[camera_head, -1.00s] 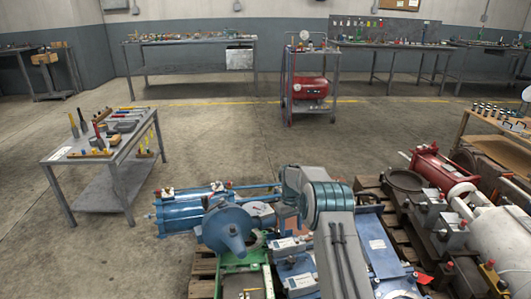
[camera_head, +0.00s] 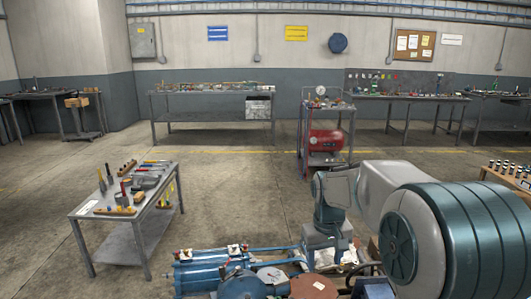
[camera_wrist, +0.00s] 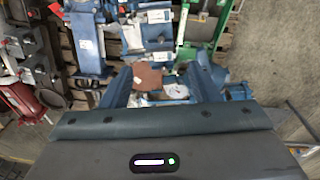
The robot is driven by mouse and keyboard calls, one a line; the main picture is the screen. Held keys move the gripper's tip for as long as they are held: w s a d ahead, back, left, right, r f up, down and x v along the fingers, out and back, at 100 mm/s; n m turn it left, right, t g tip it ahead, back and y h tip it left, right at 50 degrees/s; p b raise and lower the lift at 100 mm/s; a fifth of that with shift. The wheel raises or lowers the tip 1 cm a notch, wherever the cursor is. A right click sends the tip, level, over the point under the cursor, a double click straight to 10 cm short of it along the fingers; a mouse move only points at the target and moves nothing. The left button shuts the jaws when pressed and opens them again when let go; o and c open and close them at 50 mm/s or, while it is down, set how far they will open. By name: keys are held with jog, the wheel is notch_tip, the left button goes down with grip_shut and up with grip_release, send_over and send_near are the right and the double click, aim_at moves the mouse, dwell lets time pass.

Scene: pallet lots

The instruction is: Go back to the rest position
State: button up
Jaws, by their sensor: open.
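My arm fills the right of the head view, folded close to the camera. My gripper (camera_wrist: 162,74) shows in the wrist view with its two blue fingers spread apart and nothing between them. It points down over the pallet lot. Below and beyond the fingers lie a brown disc (camera_wrist: 148,77) and a blue part with a white round face (camera_wrist: 176,92). In the head view the arm's lower end hangs above the parts, and its fingertips cannot be made out.
A blue cylinder assembly (camera_head: 215,271) lies at the front. A tool table (camera_head: 125,207) stands left. A cart with a red tank (camera_head: 325,141) stands behind my arm; workbenches (camera_head: 205,117) line the back wall. Open floor lies between.

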jog(key=s+r+m+t+p, duration=0.1)
jog(key=s+r+p, duration=0.4)
jog(key=s, duration=0.6)
jog(key=s+r+m+t+p, duration=0.1)
jog(key=s+r+p, duration=0.5)
jog(key=s, duration=0.5)
jog(key=shift+d+r+y, duration=0.2)
jog(key=shift+r+y, duration=0.1)
jog(key=shift+r, duration=0.55)
